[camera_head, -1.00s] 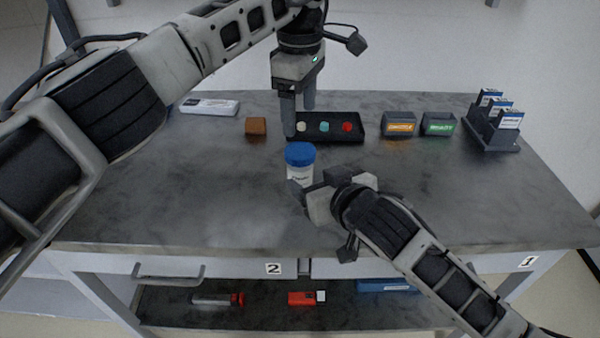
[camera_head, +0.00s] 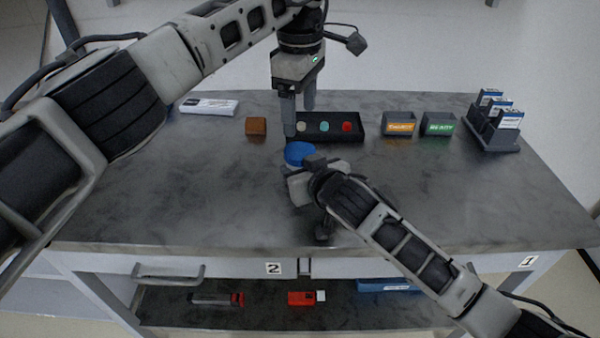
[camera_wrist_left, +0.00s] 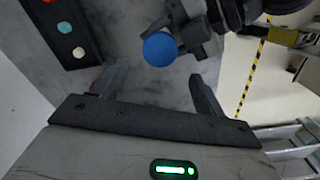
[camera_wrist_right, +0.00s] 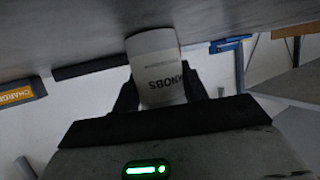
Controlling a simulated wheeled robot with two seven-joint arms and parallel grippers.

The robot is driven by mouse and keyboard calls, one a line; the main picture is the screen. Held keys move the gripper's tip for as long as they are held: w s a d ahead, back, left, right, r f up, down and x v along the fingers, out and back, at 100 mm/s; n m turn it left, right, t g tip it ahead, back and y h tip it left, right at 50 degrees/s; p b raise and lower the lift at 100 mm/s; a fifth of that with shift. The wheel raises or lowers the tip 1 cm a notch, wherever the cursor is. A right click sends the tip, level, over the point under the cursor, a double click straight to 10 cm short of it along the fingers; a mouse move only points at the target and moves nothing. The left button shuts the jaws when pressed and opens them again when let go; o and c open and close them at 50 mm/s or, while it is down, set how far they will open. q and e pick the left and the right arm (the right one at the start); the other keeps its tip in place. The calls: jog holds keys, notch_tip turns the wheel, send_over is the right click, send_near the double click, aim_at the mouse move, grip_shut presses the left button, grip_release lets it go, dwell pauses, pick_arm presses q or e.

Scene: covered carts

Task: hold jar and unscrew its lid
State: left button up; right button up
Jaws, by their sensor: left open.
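The jar is white with a blue lid (camera_head: 299,154) and stands upright near the middle of the tabletop. In the right wrist view its white body (camera_wrist_right: 156,70) with the label KNOBS is between my right fingers, which lie against its sides. My right gripper (camera_head: 296,172) comes in low from the front and looks shut on the jar body. My left gripper (camera_head: 298,121) points down, open and empty, above and a little behind the jar. In the left wrist view the lid (camera_wrist_left: 160,49) appears beyond the open fingertips, apart from them. The lid is on the jar.
Behind the jar lies a black tray (camera_head: 358,137) with white, teal and red round pieces. A brown block (camera_head: 256,127) and a white box (camera_head: 209,106) are to the left. Two labelled bins (camera_head: 399,124) and a rack (camera_head: 494,137) stand right. The front left tabletop is clear.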

aim_at(300, 150)
grip_shut()
pick_arm(q)
jog(key=m, duration=0.3)
jog(key=shift+m, duration=0.3)
jog(key=m, duration=0.4)
jog(key=shift+m, duration=0.6)
jog(key=shift+f, duration=0.3)
notch_tip(300, 150, down, 7)
jog(key=shift+f, duration=0.2)
